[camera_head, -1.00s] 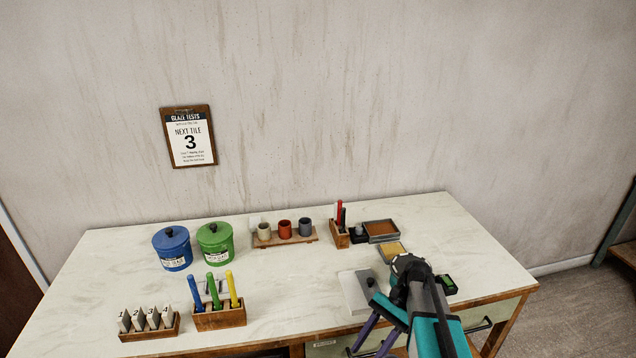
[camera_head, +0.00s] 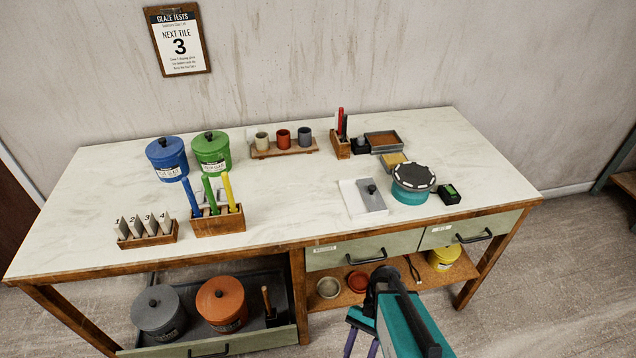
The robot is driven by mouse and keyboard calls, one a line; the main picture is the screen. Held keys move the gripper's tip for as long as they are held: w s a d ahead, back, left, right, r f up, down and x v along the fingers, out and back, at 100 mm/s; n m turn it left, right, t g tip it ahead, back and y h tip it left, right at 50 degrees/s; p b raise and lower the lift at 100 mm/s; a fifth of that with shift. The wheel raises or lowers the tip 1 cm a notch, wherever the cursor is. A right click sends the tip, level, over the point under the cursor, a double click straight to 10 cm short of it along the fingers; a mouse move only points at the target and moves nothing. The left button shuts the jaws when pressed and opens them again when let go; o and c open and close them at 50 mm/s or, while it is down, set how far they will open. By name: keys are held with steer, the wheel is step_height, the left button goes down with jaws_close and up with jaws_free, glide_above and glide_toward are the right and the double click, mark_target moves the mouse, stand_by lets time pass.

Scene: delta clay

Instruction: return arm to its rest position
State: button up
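My gripper (camera_head: 362,332) is at the bottom of the view, in front of the table's drawers and low shelf. It is apart from the table top. Its two purple fingers point down toward the lower edge, with a gap between them and nothing seen in it. The fingertips are close to the frame edge. My teal and black arm runs from it to the bottom right.
The white-topped table (camera_head: 280,207) holds jars, a tile rack (camera_head: 147,232), a brush holder (camera_head: 218,222), cups and a teal round container (camera_head: 411,185). An open lower drawer (camera_head: 247,343) holds grey and orange jars. Floor (camera_head: 560,270) at right is clear.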

steer(key=s+d+f+n+t+h, duration=0.1)
steer(key=s+d+f+n+h, duration=0.1)
steer(key=d+f+n, duration=0.1)
steer(key=s+d+f+n+t+h+b, duration=0.1)
steer(key=s+d+f+n+t+h, duration=0.1)
steer(key=f+n, duration=0.3)
step_height(320, 180, down, 2)
steer(key=shift+d+f, duration=0.25)
steer(key=shift+d, duration=0.2)
